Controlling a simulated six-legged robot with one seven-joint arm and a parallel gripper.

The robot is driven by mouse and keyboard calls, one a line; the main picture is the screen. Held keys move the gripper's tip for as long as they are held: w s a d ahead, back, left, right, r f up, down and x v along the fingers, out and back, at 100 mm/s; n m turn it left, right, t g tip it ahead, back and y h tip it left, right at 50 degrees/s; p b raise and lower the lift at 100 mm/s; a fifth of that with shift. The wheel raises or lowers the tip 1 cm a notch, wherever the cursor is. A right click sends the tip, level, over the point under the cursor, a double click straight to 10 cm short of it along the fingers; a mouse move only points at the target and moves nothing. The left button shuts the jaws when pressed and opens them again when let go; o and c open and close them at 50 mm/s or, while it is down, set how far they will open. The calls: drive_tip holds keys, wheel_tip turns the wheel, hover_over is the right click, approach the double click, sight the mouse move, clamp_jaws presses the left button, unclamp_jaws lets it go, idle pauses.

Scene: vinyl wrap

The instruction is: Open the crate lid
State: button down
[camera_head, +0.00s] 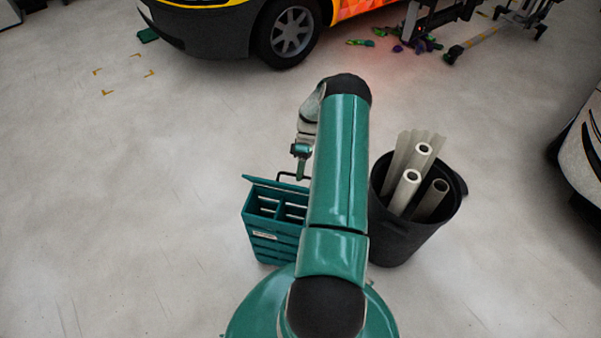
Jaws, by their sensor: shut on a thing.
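The teal crate (274,248) stands on the floor left of my arm, with a pale label on its front. Its top shows open, with divided compartments inside. The lid (262,184) is raised along the crate's far side and shows almost edge-on as a thin teal strip. A dark handle bar (282,175) stands up from the lid. My gripper (300,174) points down at this handle and is shut on it; the fingertips are small in view. My arm hides the right part of the crate and lid.
A black bin (395,238) holding several pale rolls stands close to the right of my arm. A car (235,30) and a wheeled stand (430,18) are at the back. Another vehicle (585,150) is at the right edge. The floor at left is mostly clear.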

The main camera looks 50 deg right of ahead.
drive_tip(key=w+d+f+y, duration=0.1)
drive_tip(key=w+d+f, duration=0.1)
drive_tip(key=d, duration=0.4)
drive_tip(key=shift+w+f+g, duration=0.15)
drive_tip(key=shift+w+g, duration=0.15)
drive_tip(key=shift+w, duration=0.2)
drive_tip(key=shift+a, duration=0.1)
idle(0.5)
drive_tip(key=c, duration=1.6)
unclamp_jaws()
drive_tip(key=shift+w, duration=0.1)
drive_tip(key=shift+o, duration=0.5)
drive_tip(key=shift+d+r, duration=0.25)
